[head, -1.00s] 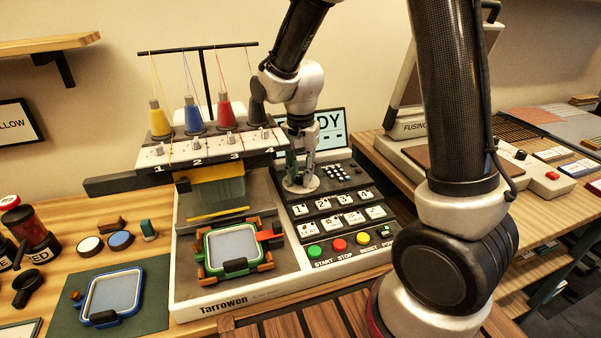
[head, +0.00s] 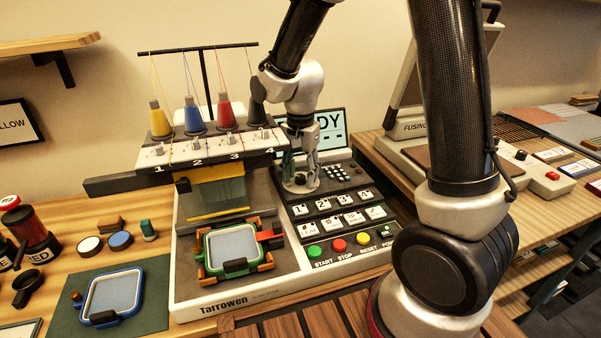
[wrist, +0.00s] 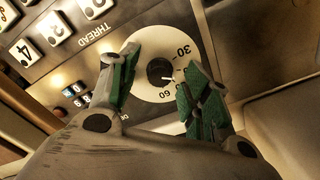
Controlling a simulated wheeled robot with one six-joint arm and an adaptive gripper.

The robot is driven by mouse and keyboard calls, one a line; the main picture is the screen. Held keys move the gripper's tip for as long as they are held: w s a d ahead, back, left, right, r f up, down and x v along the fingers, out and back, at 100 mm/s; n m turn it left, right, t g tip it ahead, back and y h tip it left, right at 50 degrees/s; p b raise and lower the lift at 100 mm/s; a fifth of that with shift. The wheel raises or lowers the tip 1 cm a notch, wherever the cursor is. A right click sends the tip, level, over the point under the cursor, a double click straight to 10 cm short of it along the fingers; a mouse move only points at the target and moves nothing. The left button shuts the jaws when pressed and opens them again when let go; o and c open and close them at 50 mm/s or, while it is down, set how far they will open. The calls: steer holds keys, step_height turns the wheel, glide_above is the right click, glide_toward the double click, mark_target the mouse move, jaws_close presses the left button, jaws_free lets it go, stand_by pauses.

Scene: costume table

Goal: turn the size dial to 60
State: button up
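The size dial (wrist: 145,36) is a pale disc with printed numbers and a black knob (wrist: 157,69) at its middle, in the wrist view. A small white pointer on the knob points toward the lower right, toward the right finger. The 30 mark shows above right; other numbers are partly covered by that finger. My gripper (wrist: 163,72) is open, with one green-padded finger on each side of the knob and a gap to it visible. In the head view my gripper (head: 301,178) is low over the dial on the machine's panel.
The panel's white keys (head: 347,208) and coloured START and STOP buttons (head: 338,246) lie just in front of my gripper. The thread cones (head: 194,117) and needle head stand to the left. A display screen (head: 331,130) stands behind. A heat press (head: 422,155) is at right.

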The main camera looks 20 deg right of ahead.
mark_target(301, 176)
step_height(301, 176, up, 12)
stand_by(0.6)
